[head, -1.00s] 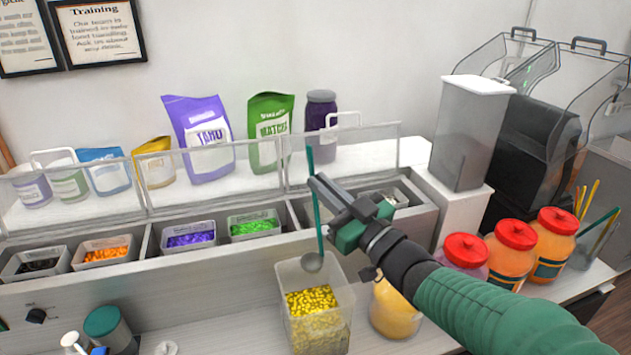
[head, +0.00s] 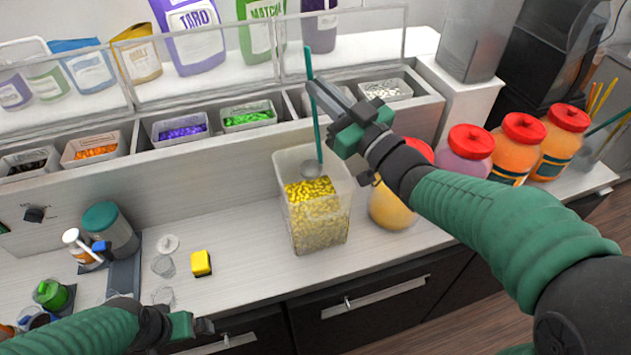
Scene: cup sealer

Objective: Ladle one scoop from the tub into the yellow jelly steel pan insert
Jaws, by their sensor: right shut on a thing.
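The clear tub (head: 320,235) of yellow pieces stands on the counter at centre. My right gripper (head: 328,103) is shut on the teal handle of the ladle (head: 319,138), which hangs nearly upright. The ladle's grey bowl is inside the tub's mouth, at or just above the yellow pieces; contact is unclear. Pans in the rail hold black, orange, purple, green (head: 248,117) and white (head: 385,92) contents. A slot between green and white is mostly hidden by my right gripper and ladle; I see no yellow pan insert. My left gripper (head: 203,327) is low at left, apart from everything; its jaws are unclear.
Red-lidded jars (head: 518,150) stand right of the tub, one partly behind my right arm. A clear sneeze guard (head: 200,65) rises behind the pans. A yellow block (head: 201,263), small cups and bottles are on the left counter. Counter between block and tub is clear.

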